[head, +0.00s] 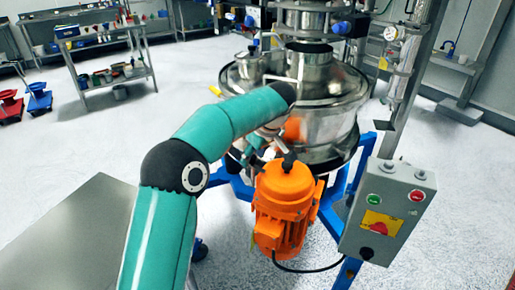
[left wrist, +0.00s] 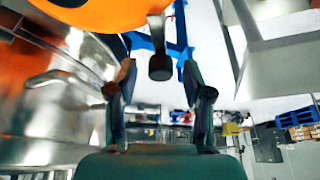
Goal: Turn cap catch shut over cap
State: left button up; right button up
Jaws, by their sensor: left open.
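A lever with a black knob (left wrist: 160,66) on a pale stem shows in the left wrist view; it may be the cap catch, but I cannot tell. My left gripper (left wrist: 159,72) is open, with one finger on each side of the knob; I cannot see contact. In the head view, my left gripper (head: 267,138) is small and partly hidden beside the steel sifter body (head: 325,128), above the orange motor (head: 284,203). A dark knob (head: 288,159) shows just above the motor. I cannot make out the cap clearly. My right gripper is not in view.
A grey control box (head: 385,212) with green and red buttons stands right of the motor. Blue frame legs (head: 334,208) support the sifter. A bare grey tabletop (head: 75,240) lies at lower left. A tool cart (head: 112,78) stands farther back, with open floor between.

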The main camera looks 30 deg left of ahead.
pick_arm(q)
jog(key=v, duration=1.1)
jog(key=shift+d+r, duration=0.25)
jog(key=shift+r, duration=0.05)
jog(key=shift+s, duration=0.1)
